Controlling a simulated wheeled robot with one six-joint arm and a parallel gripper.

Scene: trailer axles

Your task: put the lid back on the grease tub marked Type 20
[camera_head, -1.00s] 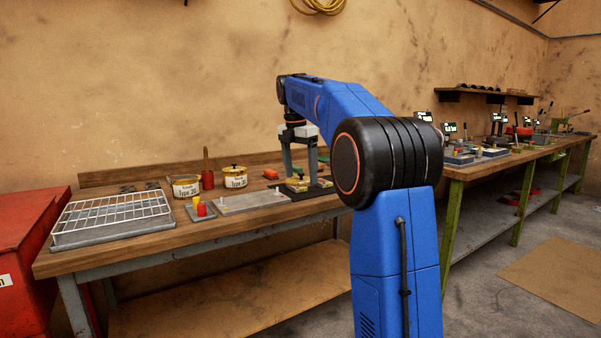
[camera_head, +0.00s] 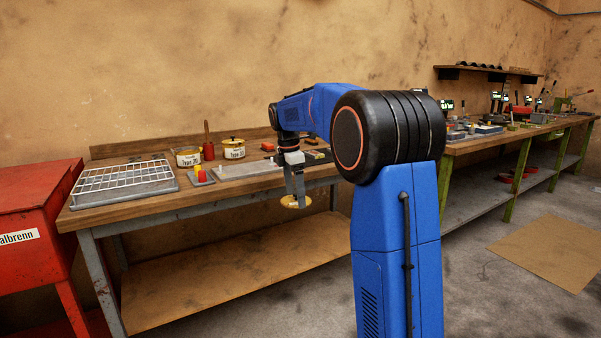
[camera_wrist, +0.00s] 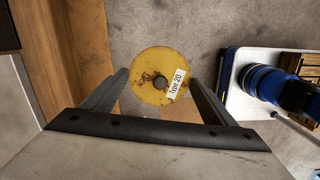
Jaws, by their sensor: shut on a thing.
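A round yellow lid (camera_wrist: 146,92) with rust-brown smears, a dark knob and a white label reading Type 20 hangs at my gripper (camera_wrist: 160,84). My gripper (camera_head: 296,196) is shut on the lid, which also shows in the head view (camera_head: 292,203), out in front of the bench edge and below its top. A tub (camera_head: 187,158) with a yellow band and a label that seems to read Type 20 stands open at the back of the bench. To its right a similar tub (camera_head: 233,152) has its lid on; its label is too small to read surely.
The wooden bench (camera_head: 140,212) also carries a wire rack on a tray (camera_head: 125,180), a red bottle (camera_head: 208,148), a small tray with red and yellow pieces (camera_head: 199,177) and a grey plate (camera_head: 248,170). A red cabinet (camera_head: 30,215) stands left. The floor in front is open.

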